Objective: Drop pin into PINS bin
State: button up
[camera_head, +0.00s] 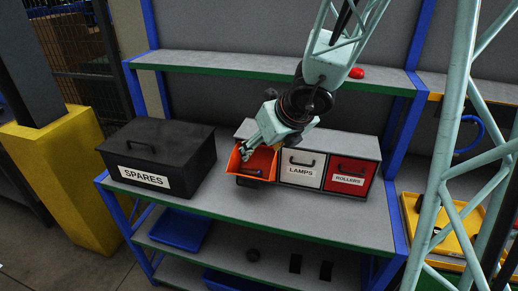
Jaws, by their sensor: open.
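The orange drawer (251,179) sits at the left of the drawer unit on the workbench and is pulled out, with its top open. It carries a dark handle on its front, and no PINS lettering is readable on it. My gripper (244,152) is over the orange drawer, pointing down and to the left, with its fingers at the drawer's opening. The fingers are open. I cannot make out a pin in the fingers or in the drawer; the gripper hides part of the inside.
The shut white LAMPS drawer (301,169) and red ROLLERS drawer (348,176) are to the right. A black SPARES box (158,155) stands to the left. A shelf (230,66) with a red object (356,73) runs above. The bench front is clear.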

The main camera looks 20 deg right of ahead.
jog(key=shift+s+d+r, duration=0.1)
jog(key=shift+s+r, duration=0.35)
jog(key=shift+r, duration=0.1)
dwell(0.5)
jog(key=s+a+r+n+y, duration=0.4)
jog(key=s+a+r+n, duration=1)
jog(key=n, duration=0.4)
jog(key=s+d+r+n+g+h, duration=0.1)
jog(key=s+d+n+g, duration=0.1)
jog(key=s+n, duration=0.75)
jog(key=s+d+n+g+h, duration=0.1)
jog(key=s+d+n+h, duration=0.3)
jog(key=s+d, duration=0.6)
jog(key=s+n, duration=0.2)
jog(key=s, duration=0.1)
jog(key=shift+d+r, duration=0.15)
jog(key=shift+r, duration=0.25)
